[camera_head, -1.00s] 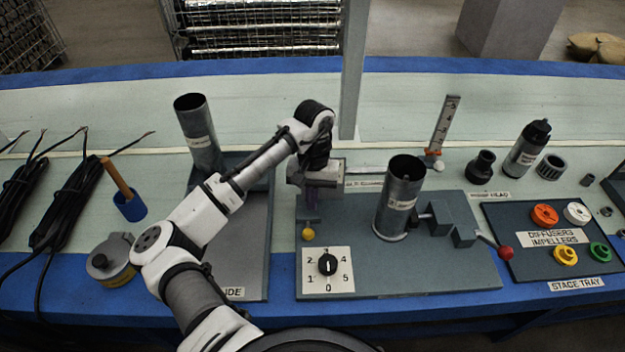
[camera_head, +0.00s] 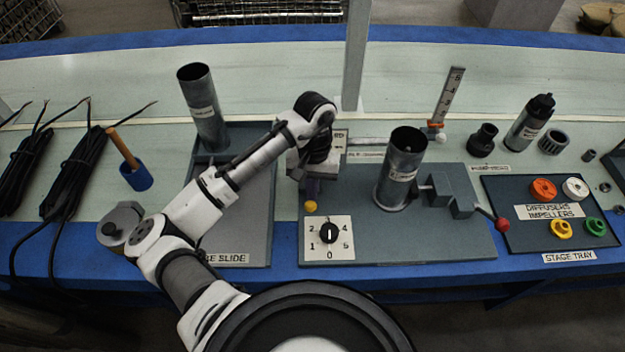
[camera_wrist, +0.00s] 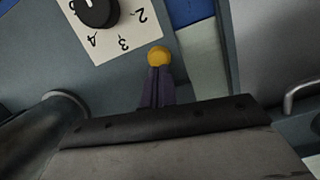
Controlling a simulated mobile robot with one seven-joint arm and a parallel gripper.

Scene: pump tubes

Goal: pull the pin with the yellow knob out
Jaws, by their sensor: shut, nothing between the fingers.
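The yellow knob (camera_head: 311,207) is at the front left of the grey pump board (camera_head: 440,240), just above the white dial plate. In the wrist view the knob (camera_wrist: 159,56) shows just past the fingertips. My gripper (camera_head: 312,190) points down at the knob, and its purple fingers (camera_wrist: 157,80) are shut together with nothing between them. The fingertips appear right at the knob; I cannot tell whether they touch it. The pin's shaft is hidden behind the fingers and knob.
A numbered dial (camera_head: 329,233) sits just in front of the knob. An upright metal tube (camera_head: 401,170) stands to the right, and a red-knobbed lever (camera_head: 501,224) beyond it. The slide plate (camera_head: 245,230) with another tube (camera_head: 203,110) is to the left.

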